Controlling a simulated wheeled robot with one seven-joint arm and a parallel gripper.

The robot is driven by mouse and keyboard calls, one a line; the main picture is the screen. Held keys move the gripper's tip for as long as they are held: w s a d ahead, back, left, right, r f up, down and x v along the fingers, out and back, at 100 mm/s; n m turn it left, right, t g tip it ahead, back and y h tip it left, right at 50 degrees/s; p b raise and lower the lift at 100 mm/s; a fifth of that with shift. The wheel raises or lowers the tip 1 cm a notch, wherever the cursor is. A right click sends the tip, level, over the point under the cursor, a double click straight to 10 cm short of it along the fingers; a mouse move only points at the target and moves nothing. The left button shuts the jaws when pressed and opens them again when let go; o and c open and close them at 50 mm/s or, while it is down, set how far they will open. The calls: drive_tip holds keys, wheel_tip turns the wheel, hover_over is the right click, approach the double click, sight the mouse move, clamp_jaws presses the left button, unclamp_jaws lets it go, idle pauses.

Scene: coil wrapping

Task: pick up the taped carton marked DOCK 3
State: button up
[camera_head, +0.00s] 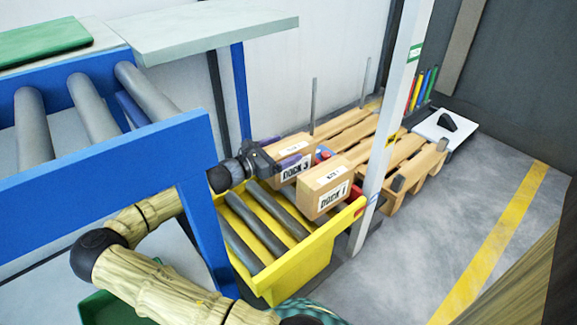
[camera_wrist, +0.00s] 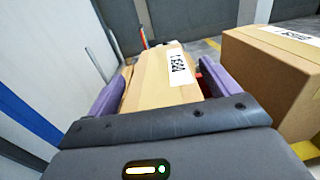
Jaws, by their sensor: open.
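The brown carton marked DOCK 3 (camera_head: 287,152) sits at the far end of the yellow roller stand, with a white label on its front and another on top. My gripper (camera_head: 268,158) reaches it from the left. In the wrist view the same carton (camera_wrist: 158,82) lies between my gripper's two purple fingers (camera_wrist: 164,70). The jaws are open, with one finger along each side. A narrow gap shows by the right finger; whether the left finger touches the carton I cannot tell. The carton's underside is hidden.
A carton marked DOCK 1 (camera_head: 325,190) stands close to the right, also in the wrist view (camera_wrist: 275,85). A pale post (camera_head: 392,110) rises beside the yellow roller stand (camera_head: 290,272). Wooden pallets (camera_head: 400,155) lie behind. A blue roller conveyor (camera_head: 165,150) stands left.

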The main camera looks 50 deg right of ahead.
drive_tip(key=shift+s, duration=0.2)
drive_tip(key=shift+c, duration=0.2)
drive_tip(key=shift+w+r, duration=0.1)
clamp_jaws()
wheel_tip(320, 180, up, 10)
drive_tip(key=p, duration=0.7)
